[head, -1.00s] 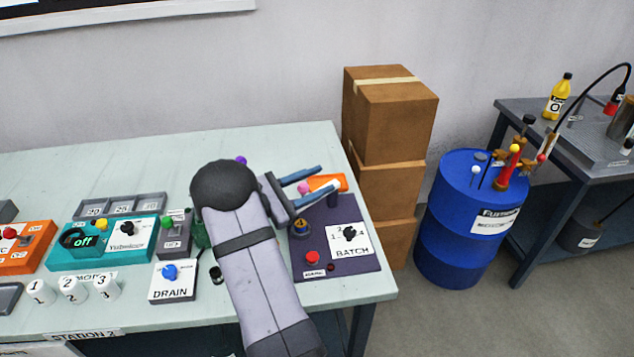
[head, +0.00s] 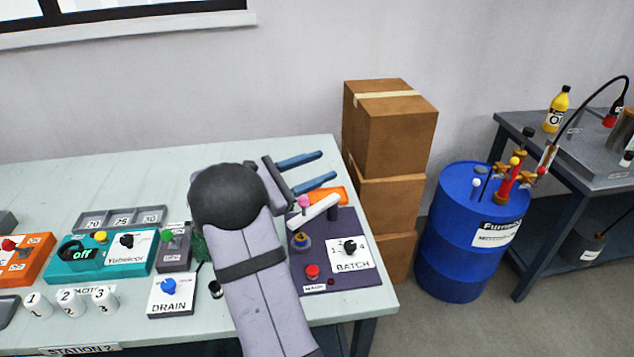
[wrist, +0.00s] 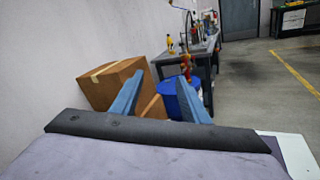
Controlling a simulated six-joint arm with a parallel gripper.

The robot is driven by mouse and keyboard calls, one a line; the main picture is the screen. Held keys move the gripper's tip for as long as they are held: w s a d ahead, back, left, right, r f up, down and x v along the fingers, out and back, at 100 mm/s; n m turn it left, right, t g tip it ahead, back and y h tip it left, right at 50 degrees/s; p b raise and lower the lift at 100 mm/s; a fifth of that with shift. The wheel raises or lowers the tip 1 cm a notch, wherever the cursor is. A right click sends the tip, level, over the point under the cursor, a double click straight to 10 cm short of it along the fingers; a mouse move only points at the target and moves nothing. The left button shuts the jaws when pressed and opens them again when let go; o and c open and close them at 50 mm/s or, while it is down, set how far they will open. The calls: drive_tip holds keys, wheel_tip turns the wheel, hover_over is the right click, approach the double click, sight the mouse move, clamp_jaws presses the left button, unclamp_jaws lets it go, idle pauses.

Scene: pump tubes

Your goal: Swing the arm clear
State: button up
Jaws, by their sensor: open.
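My gripper (head: 310,172) is open and empty, with two blue fingers pointing right over the right end of the pale bench (head: 120,172). It appears just behind the dark BATCH panel (head: 368,279) and its white lever (head: 315,213). In the wrist view the fingers (wrist: 167,98) stand apart with nothing between them but the distant background. My arm covers part of the bench between the DRAIN box (head: 171,298) and the BATCH panel. Exact height above the bench is hard to tell.
Stacked cardboard boxes (head: 390,140) stand just right of the bench. A blue drum (head: 462,250) with a pump is farther right, beside a grey side table (head: 585,165). Teal (head: 98,262) and orange (head: 28,262) devices sit on the left. The back of the bench is clear.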

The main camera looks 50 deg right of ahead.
drive_tip(key=shift+r, duration=0.85)
